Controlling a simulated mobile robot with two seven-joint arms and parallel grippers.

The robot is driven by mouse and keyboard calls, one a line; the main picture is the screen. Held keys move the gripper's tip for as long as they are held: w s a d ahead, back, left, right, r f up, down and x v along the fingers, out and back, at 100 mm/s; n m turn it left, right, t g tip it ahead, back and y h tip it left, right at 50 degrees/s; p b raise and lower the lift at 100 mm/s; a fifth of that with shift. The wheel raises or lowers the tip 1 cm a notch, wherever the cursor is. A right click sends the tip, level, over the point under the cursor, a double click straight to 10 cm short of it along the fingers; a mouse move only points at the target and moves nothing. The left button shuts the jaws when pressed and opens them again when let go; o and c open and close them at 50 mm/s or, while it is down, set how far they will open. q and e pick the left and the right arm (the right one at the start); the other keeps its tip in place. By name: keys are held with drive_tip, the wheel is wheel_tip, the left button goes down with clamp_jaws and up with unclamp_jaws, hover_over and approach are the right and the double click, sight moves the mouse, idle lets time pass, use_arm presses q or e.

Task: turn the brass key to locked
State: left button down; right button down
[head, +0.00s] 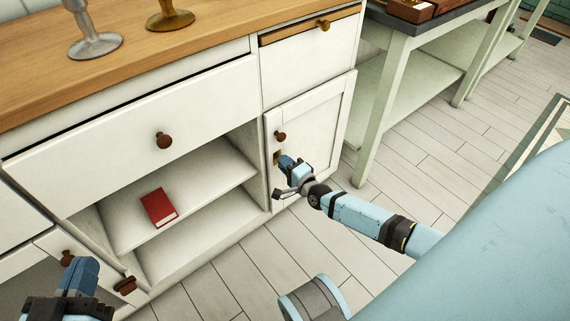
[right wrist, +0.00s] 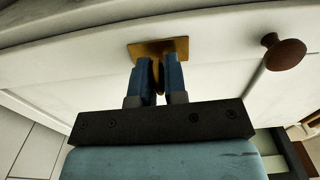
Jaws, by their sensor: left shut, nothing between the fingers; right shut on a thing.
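The brass key (right wrist: 156,76) is mostly hidden between the fingers of my right gripper (right wrist: 158,78), which is shut on it. The brass lock plate (right wrist: 158,46) sits on the white cabinet door behind the fingertips. In the head view the plate (head: 277,157) shows just beyond my right gripper (head: 286,162), below the door's round brown knob (head: 280,135). How far the key is turned cannot be told. My left gripper (head: 84,272) is shut and empty at the lower left, in front of the cabinet.
A red book (head: 159,207) lies on the open shelf left of the door. Metal goblets stand on the wooden top (head: 130,50). A pale green table (head: 395,100) stands to the right of the cabinet. The plank floor (head: 430,180) in front is clear.

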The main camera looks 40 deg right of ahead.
use_arm(q)
drive_tip(key=shift+f, duration=0.15)
use_arm(e)
drive_tip(key=shift+m, duration=0.3)
drive_tip(key=c, duration=1.2)
unclamp_jaws()
drive_tip(key=shift+o, duration=0.2)
